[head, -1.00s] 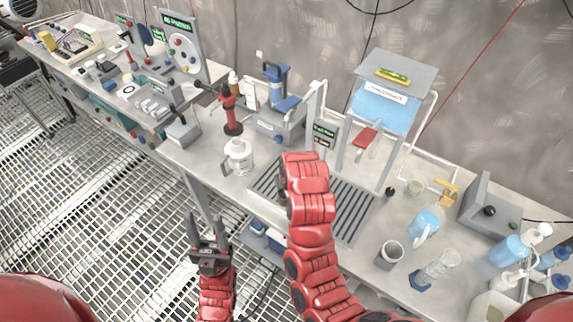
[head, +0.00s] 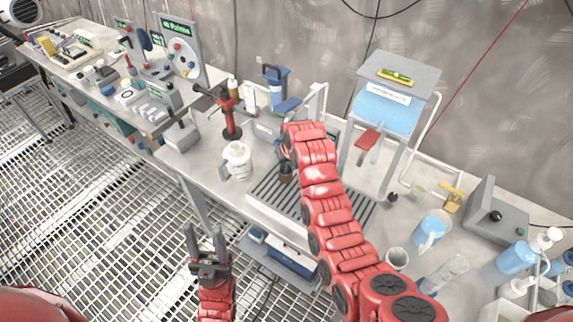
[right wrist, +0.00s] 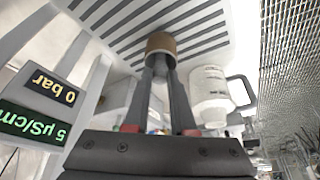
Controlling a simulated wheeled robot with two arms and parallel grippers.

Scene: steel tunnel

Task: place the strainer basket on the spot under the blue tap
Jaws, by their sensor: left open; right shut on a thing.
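A small brown and dark-grey cylinder, apparently the strainer basket (right wrist: 161,44), is between the fingers of my right gripper (right wrist: 163,70), which is shut on it. In the head view the basket (head: 286,171) shows just left of my right arm, over the slatted drain tray (head: 263,199). I cannot tell whether it touches the slats. My right gripper is mostly hidden behind its arm there. My left gripper (head: 208,242) is open and empty, in front of the bench. I cannot clearly make out a blue tap or its spot; a blue-handled device (head: 280,92) stands behind the tray.
A white jug (head: 238,160) stands left of the tray and close to my right gripper in the wrist view (right wrist: 210,92). A frame with a blue tank (head: 386,108) and red lever (head: 368,140) rises behind. A blue jug (head: 431,229) and glassware stand right.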

